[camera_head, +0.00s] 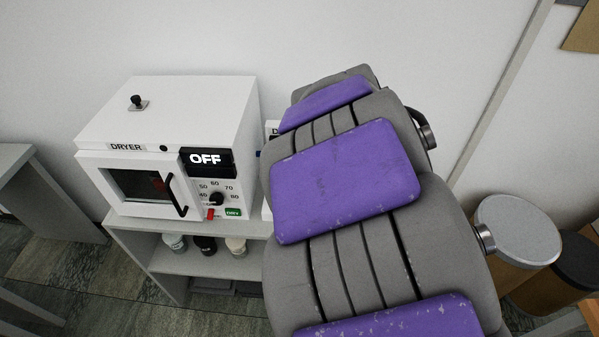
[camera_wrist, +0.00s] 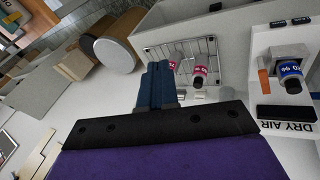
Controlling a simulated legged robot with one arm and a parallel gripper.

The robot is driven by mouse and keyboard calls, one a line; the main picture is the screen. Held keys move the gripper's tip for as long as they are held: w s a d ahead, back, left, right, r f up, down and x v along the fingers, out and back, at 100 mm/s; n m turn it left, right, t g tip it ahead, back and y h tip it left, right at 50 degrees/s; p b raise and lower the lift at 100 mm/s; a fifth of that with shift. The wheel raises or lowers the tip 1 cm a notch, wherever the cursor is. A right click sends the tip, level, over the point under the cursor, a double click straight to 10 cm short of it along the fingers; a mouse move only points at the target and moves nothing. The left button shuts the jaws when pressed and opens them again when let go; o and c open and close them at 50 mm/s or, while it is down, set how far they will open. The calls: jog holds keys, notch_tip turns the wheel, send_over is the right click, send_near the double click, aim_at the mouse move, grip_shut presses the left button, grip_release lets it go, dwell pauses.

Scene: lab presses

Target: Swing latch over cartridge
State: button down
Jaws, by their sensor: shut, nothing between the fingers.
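In the wrist view, a white unit (camera_wrist: 254,62) marked DRY AIR stands at the right edge. A dark cartridge with a blue and white label (camera_wrist: 291,76) sits in its recess. A small orange piece (camera_wrist: 264,79) is beside the cartridge; I cannot tell if it is the latch. My gripper (camera_wrist: 158,66) has its blue fingers together and empty, left of the unit and apart from it. In the head view, my own grey and purple arm hides my gripper and most of the unit.
A wire rack (camera_wrist: 184,52) with red-labelled bottles (camera_wrist: 201,76) lies between the fingers and the unit. A white dryer (camera_head: 175,115) reading OFF stands on a grey shelf (camera_head: 185,262) left of my arm. A lidded bin (camera_head: 517,232) stands at the right.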

jog(key=w+a+f+n+t, duration=0.1)
jog(key=w+a+f, duration=0.2)
jog(key=w+a, duration=0.2)
jog(key=w+a+f+n+t, duration=0.1)
jog(key=w+a+f, duration=0.3)
jog(key=a, duration=0.7)
jog(key=w+a+f+n+t, duration=0.2)
jog(key=w+a+f, duration=0.2)
jog(key=a, duration=0.4)
jog(key=shift+w, duration=0.85)
jog(key=w+d+f+b, duration=0.2)
jog(key=w+d+f, duration=0.3)
jog(key=d+f, duration=0.2)
jog(key=shift+w+d+f, duration=0.3)
jog(key=shift+d+f, duration=0.1)
jog(key=shift+f, duration=0.1)
jog(key=shift+r+p, duration=0.1)
jog(key=shift+p, duration=0.2)
